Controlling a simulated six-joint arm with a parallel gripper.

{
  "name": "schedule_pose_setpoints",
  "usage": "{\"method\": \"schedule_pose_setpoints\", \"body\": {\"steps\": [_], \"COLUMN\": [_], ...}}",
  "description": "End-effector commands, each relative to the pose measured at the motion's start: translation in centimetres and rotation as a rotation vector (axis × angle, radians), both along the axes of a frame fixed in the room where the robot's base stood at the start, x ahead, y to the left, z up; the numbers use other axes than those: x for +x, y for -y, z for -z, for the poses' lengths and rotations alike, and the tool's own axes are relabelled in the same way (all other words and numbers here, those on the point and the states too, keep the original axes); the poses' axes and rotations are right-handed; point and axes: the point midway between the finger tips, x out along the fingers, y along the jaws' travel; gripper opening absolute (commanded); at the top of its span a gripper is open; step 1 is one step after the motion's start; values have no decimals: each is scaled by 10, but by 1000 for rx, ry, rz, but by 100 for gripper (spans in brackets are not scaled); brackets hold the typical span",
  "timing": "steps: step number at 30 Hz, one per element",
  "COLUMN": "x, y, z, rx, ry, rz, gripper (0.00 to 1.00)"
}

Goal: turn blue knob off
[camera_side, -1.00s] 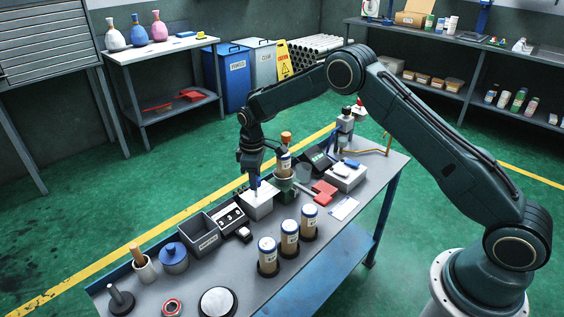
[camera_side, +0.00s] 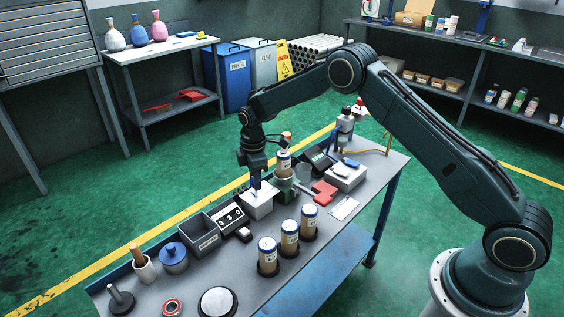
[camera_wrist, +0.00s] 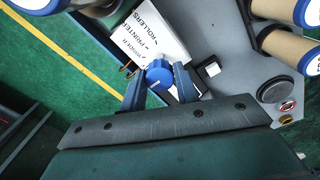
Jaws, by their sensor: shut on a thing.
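The blue knob (camera_wrist: 158,77) sits on the front of a white box (camera_wrist: 143,36) with black lettering that reads like "printer", "rollers" and "powder". In the side view the white box (camera_side: 260,207) stands mid-bench. My gripper (camera_wrist: 161,72) has its two blue fingers on either side of the knob, shut on it. In the side view my gripper (camera_side: 255,184) points down at the top of the white box, and the knob is mostly hidden there between the fingers. The knob's pointer direction is hard to read.
A grey bin (camera_side: 200,238) and a black panel with dials (camera_side: 231,216) stand left of the box. A brown-bodied jar (camera_side: 283,163) on a green-grey stand is close behind right. Several capped jars (camera_side: 290,236) line the front. Red pieces (camera_side: 325,190) lie to the right.

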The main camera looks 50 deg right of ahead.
Motion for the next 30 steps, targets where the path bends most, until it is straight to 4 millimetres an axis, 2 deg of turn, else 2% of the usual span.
{"method": "schedule_pose_setpoints", "body": {"steps": [5,6,9,22,30], "x": [1,1,1,0,0], "y": [0,0,0,0,0], "z": [-1,-1,-1,-5,-30], "rx": [1,1,0,0,0], "ry": [3,3,2,2,4], "rz": [-2,-2,-1,1,0], "gripper": [8,36,52,52,52]}}
